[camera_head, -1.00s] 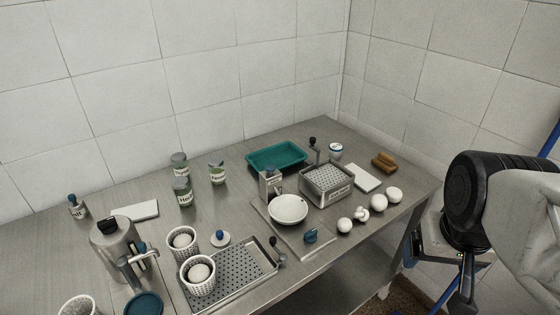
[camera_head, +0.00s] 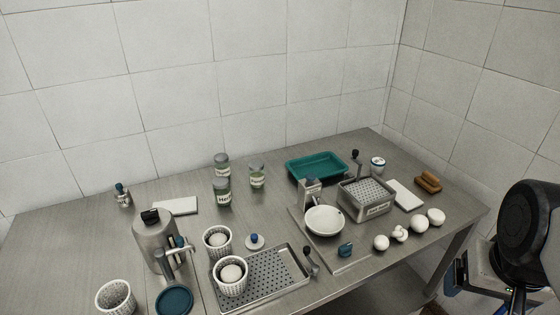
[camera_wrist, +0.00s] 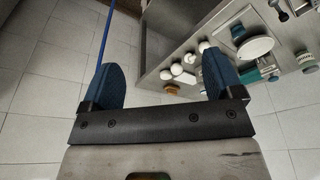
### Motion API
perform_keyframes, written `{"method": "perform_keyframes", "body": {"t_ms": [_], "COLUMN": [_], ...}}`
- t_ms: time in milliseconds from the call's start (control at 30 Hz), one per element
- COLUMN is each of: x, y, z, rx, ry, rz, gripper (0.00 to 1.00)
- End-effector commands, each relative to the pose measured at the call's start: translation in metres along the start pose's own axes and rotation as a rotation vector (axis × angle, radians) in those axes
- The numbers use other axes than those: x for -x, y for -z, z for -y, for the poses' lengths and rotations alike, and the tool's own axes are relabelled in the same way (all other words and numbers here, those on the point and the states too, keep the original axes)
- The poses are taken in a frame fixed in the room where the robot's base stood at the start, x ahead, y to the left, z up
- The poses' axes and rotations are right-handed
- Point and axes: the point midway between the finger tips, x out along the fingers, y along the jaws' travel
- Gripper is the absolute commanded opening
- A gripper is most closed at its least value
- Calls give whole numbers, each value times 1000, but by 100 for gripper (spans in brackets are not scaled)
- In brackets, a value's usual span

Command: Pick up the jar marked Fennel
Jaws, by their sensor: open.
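Three lidded jars with green contents and white labels stand grouped toward the back of the steel table. The right one (camera_head: 257,174) has a small label that seems to read Fennel, though it is blurred. The front left jar (camera_head: 222,192) has a label starting with "He". The back left jar (camera_head: 222,166) has an unreadable label. My gripper (camera_wrist: 161,70) shows in the wrist view with its two blue-padded fingers wide apart and nothing between them. It is off the table's edge, far to the right of the jars. The head view does not clearly show its fingertips.
The steel table (camera_head: 75,240) holds a teal tray (camera_head: 318,155), a perforated basket (camera_head: 366,208), a white bowl (camera_head: 324,220), a metal pot (camera_head: 152,238) and perforated cups (camera_head: 217,240). White round items (camera_head: 418,223) line the right front edge. Bare table surrounds the jars.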

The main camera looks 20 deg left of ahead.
Motion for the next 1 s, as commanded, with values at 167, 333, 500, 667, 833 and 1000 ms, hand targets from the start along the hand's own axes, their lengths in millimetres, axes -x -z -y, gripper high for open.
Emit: {"method": "perform_keyframes", "body": {"t_ms": [167, 333, 500, 667, 833, 1000], "x": [0, 0, 0, 1, 3, 7], "y": [0, 0, 0, 5, 23, 56], "z": [0, 0, 0, 2, 8, 22], "rx": [0, 0, 0, -10, -48, -126], "ry": [0, 0, 0, 1, 6, 12], "rz": [0, 0, 0, 2, 10, 24], "gripper": [86, 90, 90, 90, 90, 90]}}
